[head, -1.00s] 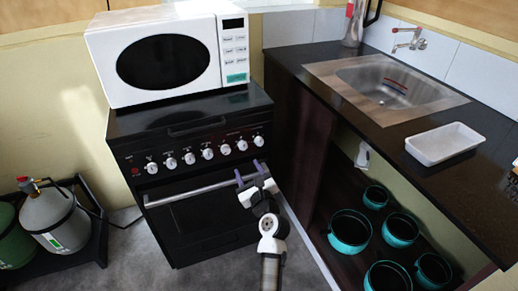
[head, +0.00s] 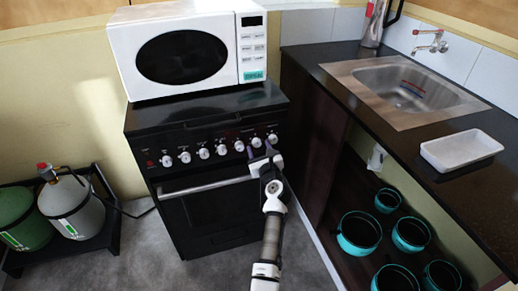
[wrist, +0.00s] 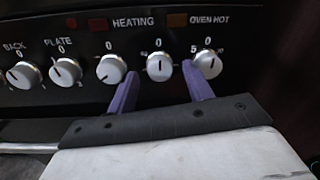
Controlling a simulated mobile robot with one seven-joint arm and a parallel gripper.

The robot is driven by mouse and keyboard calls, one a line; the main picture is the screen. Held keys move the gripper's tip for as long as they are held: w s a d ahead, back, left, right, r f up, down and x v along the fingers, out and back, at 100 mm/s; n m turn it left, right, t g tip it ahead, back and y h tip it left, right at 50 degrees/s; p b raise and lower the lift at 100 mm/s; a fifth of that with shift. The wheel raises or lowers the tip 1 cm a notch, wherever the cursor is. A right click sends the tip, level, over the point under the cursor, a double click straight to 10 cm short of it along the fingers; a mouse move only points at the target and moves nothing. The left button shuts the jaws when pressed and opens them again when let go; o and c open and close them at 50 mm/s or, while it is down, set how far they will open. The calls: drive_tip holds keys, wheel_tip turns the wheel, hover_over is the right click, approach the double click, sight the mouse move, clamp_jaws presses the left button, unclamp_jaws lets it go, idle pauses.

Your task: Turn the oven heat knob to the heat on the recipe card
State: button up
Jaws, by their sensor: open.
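The stove front (head: 195,175) carries a row of several white knobs under a black cooktop. In the wrist view a white knob (wrist: 160,66) with its mark about upright appears between my fingertips. Another knob (wrist: 207,64) is at the right end, just beyond my right finger. The labels do not clearly show which is the oven heat knob. My gripper (wrist: 160,72) is open, its purple fingers pointing at the panel; it also shows in the head view (head: 256,150). Contact cannot be told. A small green card (head: 254,75) is on the microwave front; its writing is unreadable.
A white microwave (head: 188,55) stands on the stove. The oven handle (head: 210,187) runs below the knobs. A counter with a sink (head: 405,90) and white tray (head: 460,150) is at right, teal pots (head: 358,233) beneath. Gas cylinders (head: 72,205) stand at left.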

drive_tip(key=shift+w, duration=0.25)
drive_tip(key=c, duration=1)
